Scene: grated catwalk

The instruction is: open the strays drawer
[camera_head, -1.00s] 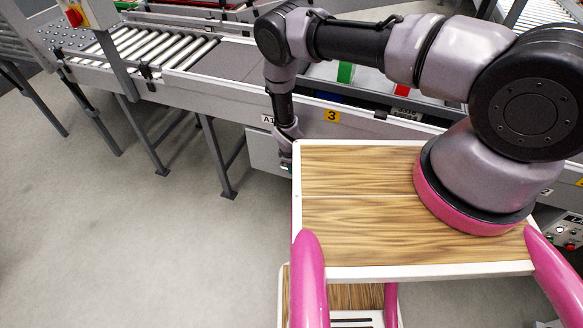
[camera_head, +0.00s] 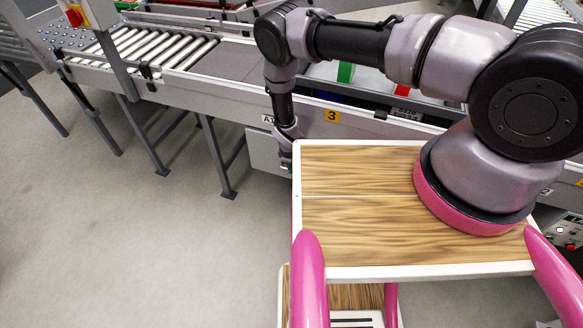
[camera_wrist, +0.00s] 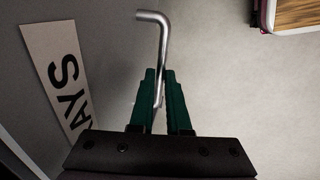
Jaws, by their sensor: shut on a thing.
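The strays drawer (camera_wrist: 25,100) shows in the wrist view as a grey front at the left, with a white label (camera_wrist: 62,80) on which the letters "AYS" can be read. A bent metal bar handle (camera_wrist: 155,17) stands out beside it. My gripper (camera_wrist: 163,85), with green fingers, is shut on this handle. In the head view my gripper (camera_head: 287,158) is low beside the conveyor, at the grey drawer front (camera_head: 262,152), partly hidden by my own wooden deck. I cannot tell how far the drawer is out.
The concrete floor (camera_head: 130,240) at the left is clear.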

